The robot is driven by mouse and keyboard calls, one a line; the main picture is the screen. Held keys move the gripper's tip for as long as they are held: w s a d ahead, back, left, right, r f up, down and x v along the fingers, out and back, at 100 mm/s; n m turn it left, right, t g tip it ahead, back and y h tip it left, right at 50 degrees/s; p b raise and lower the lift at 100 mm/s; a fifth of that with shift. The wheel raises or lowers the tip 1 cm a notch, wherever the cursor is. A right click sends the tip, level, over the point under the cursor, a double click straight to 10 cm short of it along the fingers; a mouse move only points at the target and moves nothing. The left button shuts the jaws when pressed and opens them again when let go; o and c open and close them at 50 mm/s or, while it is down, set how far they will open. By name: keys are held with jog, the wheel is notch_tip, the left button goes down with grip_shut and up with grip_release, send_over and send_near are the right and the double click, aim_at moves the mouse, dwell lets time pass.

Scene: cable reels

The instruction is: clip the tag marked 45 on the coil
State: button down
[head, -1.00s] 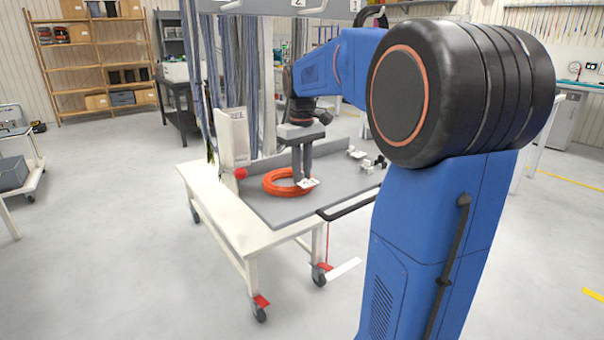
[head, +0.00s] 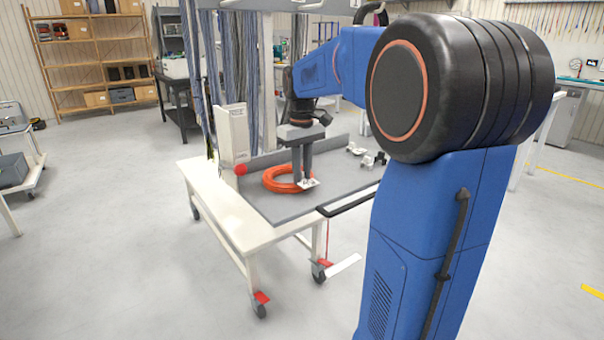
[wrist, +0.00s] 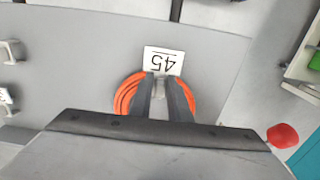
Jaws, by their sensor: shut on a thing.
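The orange coil (head: 275,180) lies flat on the grey top of the white bench, and it also shows in the wrist view (wrist: 124,97). The white tag marked 45 (wrist: 163,61) is at my fingertips, its number upside down in the wrist view. In the head view the tag (head: 309,183) is a small white plate at the coil's right-hand side. My gripper (head: 302,178) points down over the coil and is shut on the tag. The fingers hide part of the coil, and I cannot tell whether the tag touches it.
Other white tags or clips (head: 366,156) stand on the grey top to the right. A white upright box (head: 234,133) and a red ball-shaped knob (head: 241,169) are at the bench's left. A black bar (head: 350,201) runs along its near right edge. Hanging cables are behind.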

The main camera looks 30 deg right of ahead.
jog(key=shift+s+f, duration=0.1)
jog(key=shift+f, duration=0.55)
dwell(0.6)
jog(key=c, duration=1.7)
grip_release()
jog(key=shift+c, duration=0.8)
jog(key=shift+r, duration=0.45)
jog(key=shift+o, duration=0.2)
jog(key=shift+r, duration=3.15)
